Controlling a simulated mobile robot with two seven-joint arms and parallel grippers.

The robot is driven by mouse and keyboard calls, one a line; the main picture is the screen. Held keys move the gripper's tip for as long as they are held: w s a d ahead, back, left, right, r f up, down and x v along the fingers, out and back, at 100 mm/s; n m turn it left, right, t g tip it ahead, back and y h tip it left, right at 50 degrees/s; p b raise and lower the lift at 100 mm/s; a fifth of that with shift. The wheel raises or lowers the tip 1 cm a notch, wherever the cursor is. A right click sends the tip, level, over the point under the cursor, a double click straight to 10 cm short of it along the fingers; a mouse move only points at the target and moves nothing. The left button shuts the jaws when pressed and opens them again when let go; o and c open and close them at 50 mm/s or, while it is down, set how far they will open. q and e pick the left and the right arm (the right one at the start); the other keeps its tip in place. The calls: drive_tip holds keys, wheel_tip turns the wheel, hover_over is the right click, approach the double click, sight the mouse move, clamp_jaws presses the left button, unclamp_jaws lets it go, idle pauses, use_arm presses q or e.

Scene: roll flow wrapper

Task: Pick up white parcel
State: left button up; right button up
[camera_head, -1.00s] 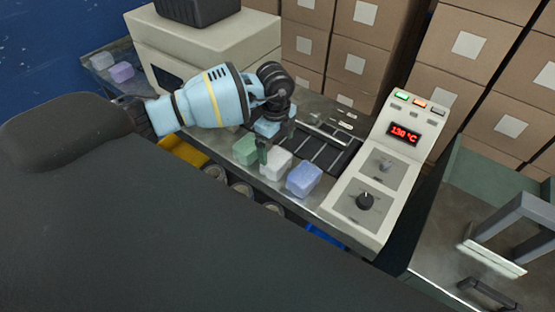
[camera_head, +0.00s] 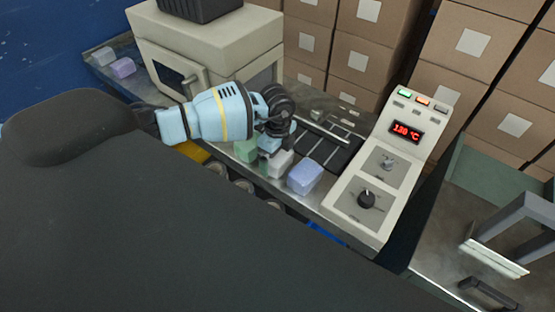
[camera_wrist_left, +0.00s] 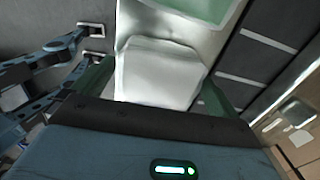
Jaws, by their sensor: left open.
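A white parcel (camera_head: 281,163) lies on the metal bench in the head view, between a green parcel (camera_head: 245,150) and a lavender parcel (camera_head: 304,177). My left gripper (camera_head: 268,163) is right over the white parcel and partly covers it. In the left wrist view the white parcel (camera_wrist_left: 160,72) fills the middle, between the two green fingers of my left gripper (camera_wrist_left: 152,92). The fingers are open, one on each side of the parcel. I cannot tell whether they touch it. The green parcel (camera_wrist_left: 190,8) lies just beyond it. My right gripper is not in view.
A control panel (camera_head: 378,180) reading 130 °C stands right of the lavender parcel. A cream machine (camera_head: 207,45) stands behind my left arm. Two more parcels (camera_head: 122,68) lie at the bench's far left. Stacked cartons (camera_head: 357,60) line the back.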

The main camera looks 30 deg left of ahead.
use_arm(q)
drive_tip(key=shift+f, duration=0.55)
drive_tip(key=c, duration=1.2)
drive_tip(key=shift+r, duration=0.1)
